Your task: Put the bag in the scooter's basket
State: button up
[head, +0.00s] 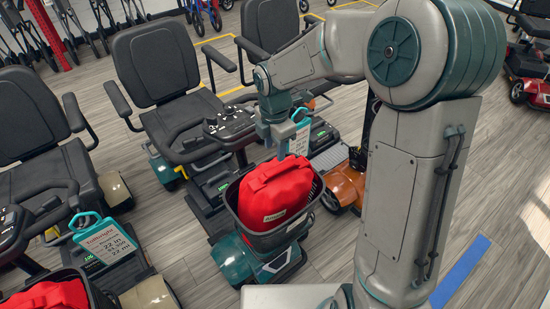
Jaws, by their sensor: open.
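A red bag (274,190) with a pale label sits in the black basket (255,240) on the front of a teal scooter (266,267). The bag rises above the basket's rim. My gripper (283,147) points down just above and behind the bag, close to the scooter's handlebar. It is open, with no bag between its fingers. Whether a fingertip touches the bag cannot be told.
A white and teal tag (300,138) hangs beside my gripper. Another scooter at lower left has a red bag (48,296) in its basket and a tag (106,243). An orange scooter (345,184) stands close behind the basket.

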jog(key=shift+r, duration=1.7)
jog(key=s+d+r+m+t, duration=0.1)
jog(key=s+d+r+m, duration=0.2)
jog(key=s+d+m, duration=0.4)
jog(key=s+d+r+m+t, duration=0.2)
jog(key=s+d+m, duration=0.5)
jog(key=s+m, duration=0.5)
jog(key=r+m, duration=0.1)
jog(key=m, duration=0.4)
jog(key=shift+r+m, duration=0.2)
jog(key=shift+m, duration=0.2)
